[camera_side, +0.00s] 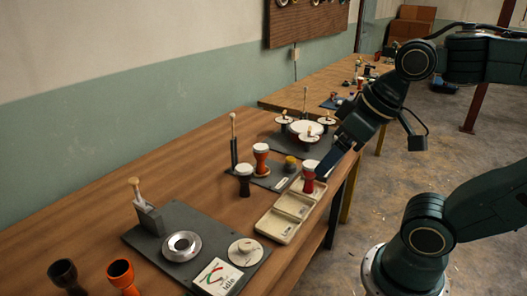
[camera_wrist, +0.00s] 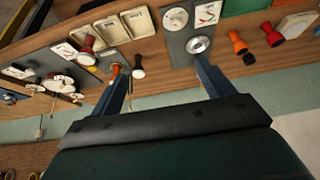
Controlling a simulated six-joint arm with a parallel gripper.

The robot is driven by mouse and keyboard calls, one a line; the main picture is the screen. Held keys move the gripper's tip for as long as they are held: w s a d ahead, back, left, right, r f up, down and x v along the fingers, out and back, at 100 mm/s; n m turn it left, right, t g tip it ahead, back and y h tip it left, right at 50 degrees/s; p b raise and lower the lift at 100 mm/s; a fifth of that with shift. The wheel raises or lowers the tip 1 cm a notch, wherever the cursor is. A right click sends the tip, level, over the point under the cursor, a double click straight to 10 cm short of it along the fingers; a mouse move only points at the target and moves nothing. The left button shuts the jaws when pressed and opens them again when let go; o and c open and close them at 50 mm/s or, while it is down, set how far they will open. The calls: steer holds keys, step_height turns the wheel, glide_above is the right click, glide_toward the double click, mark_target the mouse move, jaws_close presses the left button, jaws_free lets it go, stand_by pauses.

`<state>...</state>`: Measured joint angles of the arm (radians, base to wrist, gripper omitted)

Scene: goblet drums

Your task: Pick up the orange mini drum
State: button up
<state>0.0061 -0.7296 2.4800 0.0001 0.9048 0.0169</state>
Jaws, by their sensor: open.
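An orange mini drum (camera_side: 261,160) with a pale head stands upright on a dark mat, just behind a black drum (camera_side: 244,184). In the wrist view the orange drum (camera_wrist: 115,69) shows beside the left finger, which partly hides it. A red drum (camera_side: 309,184) with a white head stands in the far end compartment of a cream tray (camera_side: 271,222). My gripper (camera_side: 325,168) is open and empty, slanting down to the right of the orange drum. In the side view its fingertips appear close to the red drum; contact cannot be told. The open fingers (camera_wrist: 164,70) also show in the wrist view.
An orange headless shell (camera_side: 122,275) and a dark shell (camera_side: 63,274) are at the near left. A dark plate (camera_side: 142,238) holds a metal ring and a white disc. A station with white pads (camera_side: 306,128) stands behind. Bare wood lies along the left.

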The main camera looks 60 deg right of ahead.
steer(key=w+d+r+m+g, duration=0.1)
steer(key=w+d+r+m, duration=0.15)
steer(key=w, duration=0.35)
steer(key=w+d+r+m+g, duration=0.1)
steer(key=w+d+r+m, duration=0.15)
steer(key=w, duration=0.35)
steer(key=m+g, duration=0.4)
steer(key=m, duration=1.1)
glide_above(260, 147)
step_height(260, 147, down, 17)
steer(key=shift+d+f, duration=0.15)
steer(key=shift+f, duration=0.2)
steer(key=shift+f, duration=0.15)
steer(key=shift+f, duration=4.15)
steer(key=shift+f, duration=0.1)
